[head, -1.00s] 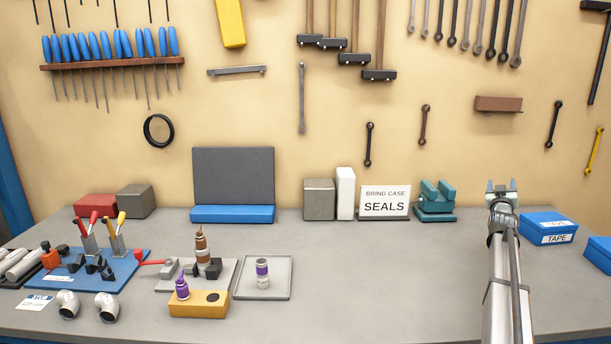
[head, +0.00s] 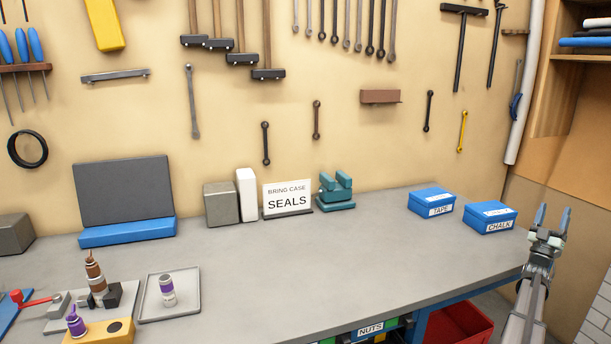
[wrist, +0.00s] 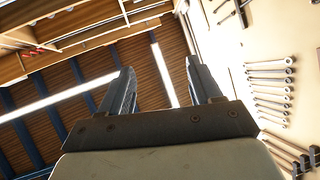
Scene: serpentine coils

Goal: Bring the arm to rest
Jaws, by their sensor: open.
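My gripper (head: 551,219) is at the right of the head view, off the right end of the workbench (head: 330,265), with its fingers pointing up. It is open and nothing is between the fingers. In the wrist view the two fingers (wrist: 160,88) stand apart, with the ceiling and lights behind them.
A blue chalk box (head: 490,218) and a blue tape box (head: 431,202) stand on the bench left of my gripper. A red bin (head: 462,325) is below the bench end. Shelving (head: 585,60) rises at the right. The bench's middle is clear.

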